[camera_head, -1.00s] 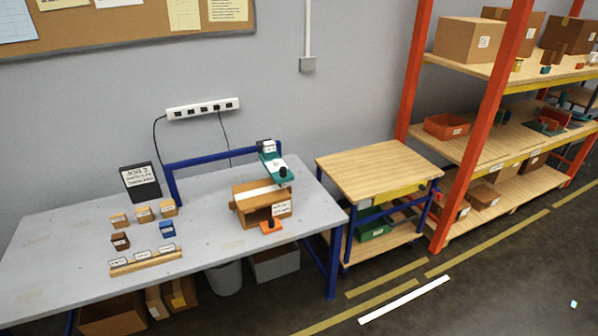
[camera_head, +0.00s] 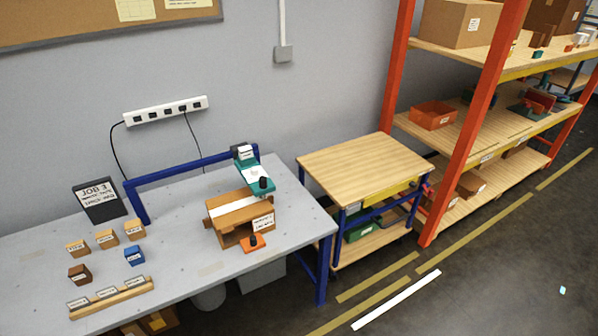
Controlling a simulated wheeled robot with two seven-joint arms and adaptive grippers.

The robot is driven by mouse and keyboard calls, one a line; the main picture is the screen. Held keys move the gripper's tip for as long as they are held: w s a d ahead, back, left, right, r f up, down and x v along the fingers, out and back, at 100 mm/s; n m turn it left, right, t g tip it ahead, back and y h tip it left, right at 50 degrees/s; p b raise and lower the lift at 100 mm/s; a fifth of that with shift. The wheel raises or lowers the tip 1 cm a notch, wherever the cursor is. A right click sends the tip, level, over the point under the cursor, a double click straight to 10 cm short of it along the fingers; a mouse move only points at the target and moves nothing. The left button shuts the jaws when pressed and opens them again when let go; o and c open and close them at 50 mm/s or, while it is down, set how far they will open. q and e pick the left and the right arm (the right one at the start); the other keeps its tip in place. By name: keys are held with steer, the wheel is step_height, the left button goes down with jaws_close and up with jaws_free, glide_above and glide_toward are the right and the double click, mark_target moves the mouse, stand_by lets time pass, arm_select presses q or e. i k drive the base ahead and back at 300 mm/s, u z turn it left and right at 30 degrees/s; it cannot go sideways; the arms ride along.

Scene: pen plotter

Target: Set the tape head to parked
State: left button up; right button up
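A teal tape head (camera_head: 257,176) with a black knob is mounted on the blue frame (camera_head: 190,169) and reaches out over a wooden box-like stand (camera_head: 232,212) on the grey table. A pale strip runs along the top of the stand, under the head. The stand carries a white label on its front. An orange piece with a black knob (camera_head: 254,242) sits at the stand's front foot. The head's label is too small to read. Neither of my grippers is in view.
Several small labelled blocks (camera_head: 107,238) and a wooden rack with cards (camera_head: 112,297) stand left on the grey table (camera_head: 180,262). A black sign (camera_head: 98,200) stands behind them. A wooden-topped cart (camera_head: 363,165) and orange-framed shelves are to the right. Floor in front is clear.

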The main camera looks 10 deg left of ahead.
mark_target(260, 185)
steer(key=z, duration=0.05)
steer(key=i, duration=0.8)
steer(key=u, duration=1)
steer(key=i, duration=0.6)
steer(key=u, duration=0.7)
